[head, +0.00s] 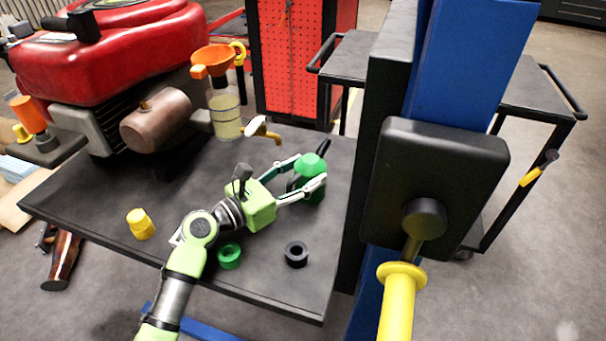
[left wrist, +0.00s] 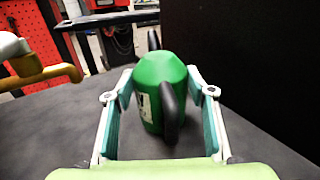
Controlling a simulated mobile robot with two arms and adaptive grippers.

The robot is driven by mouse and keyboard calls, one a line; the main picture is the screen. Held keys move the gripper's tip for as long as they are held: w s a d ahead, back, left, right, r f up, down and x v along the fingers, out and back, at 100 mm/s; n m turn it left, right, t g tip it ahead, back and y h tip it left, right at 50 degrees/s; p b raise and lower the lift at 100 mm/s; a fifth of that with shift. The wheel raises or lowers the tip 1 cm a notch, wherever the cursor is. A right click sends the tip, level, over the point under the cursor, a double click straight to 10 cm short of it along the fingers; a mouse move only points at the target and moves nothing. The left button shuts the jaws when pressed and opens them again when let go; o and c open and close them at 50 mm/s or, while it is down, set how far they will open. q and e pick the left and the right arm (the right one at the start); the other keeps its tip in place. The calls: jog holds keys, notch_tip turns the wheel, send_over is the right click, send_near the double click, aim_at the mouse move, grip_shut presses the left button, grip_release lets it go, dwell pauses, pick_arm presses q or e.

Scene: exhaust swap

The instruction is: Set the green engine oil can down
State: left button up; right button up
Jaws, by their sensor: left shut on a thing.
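The green engine oil can (head: 308,172) stands upright at the right part of the dark workbench top (head: 290,225). It also shows in the left wrist view (left wrist: 156,82), with a black handle facing the camera and a pale label on its left side. My left gripper (head: 313,171) is shut on the can, with one finger on each side of it. The can's base looks at or very near the bench top; I cannot tell for sure whether it touches. My right gripper is not in view.
A red engine (head: 110,55) with an exhaust muffler (head: 156,120) fills the back left. An orange funnel (head: 217,60) stands above a clear container (head: 226,116). A yellow piece (head: 140,224), a green ring (head: 229,256) and a black ring (head: 296,254) lie near the front. A blue post (head: 470,60) rises at right.

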pick_arm(q)
jog(key=o, duration=1.6)
jog(key=shift+f, duration=0.1)
jog(key=shift+o, duration=0.2)
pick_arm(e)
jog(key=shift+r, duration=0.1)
pick_arm(q)
jog(key=shift+s+a, duration=0.15)
jog(key=shift+a, duration=0.05)
jog(key=p+v, duration=0.1)
jog(key=v, duration=0.6)
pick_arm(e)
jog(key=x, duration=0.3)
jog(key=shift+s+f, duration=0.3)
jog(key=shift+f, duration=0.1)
